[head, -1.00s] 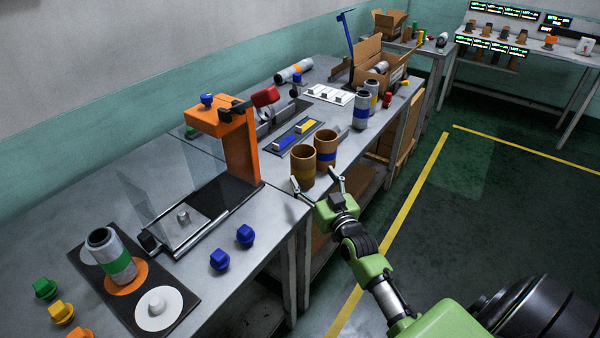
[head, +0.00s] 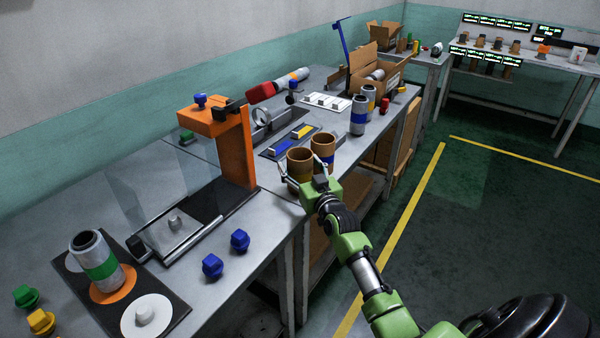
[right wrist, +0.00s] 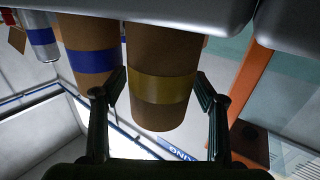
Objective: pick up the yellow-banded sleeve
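The yellow-banded sleeve (head: 299,162) is a brown tube standing near the front edge of the bench; its yellow band is clear in the right wrist view (right wrist: 163,89). My right gripper (head: 302,170) is open, with one finger on each side of this sleeve. In the right wrist view, the fingers (right wrist: 162,97) flank the sleeve, with a narrow gap showing on each side. A similar brown sleeve with a blue band (head: 323,148) stands close beside it. My left gripper is not in view.
An orange stand (head: 232,140) with clear panels is left of the sleeves. Blue knobs (head: 226,252) lie at the bench's front. A tray with blue and yellow blocks (head: 290,140) sits behind the sleeves. Silver cylinders (head: 359,115) and an open carton (head: 378,80) are farther back.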

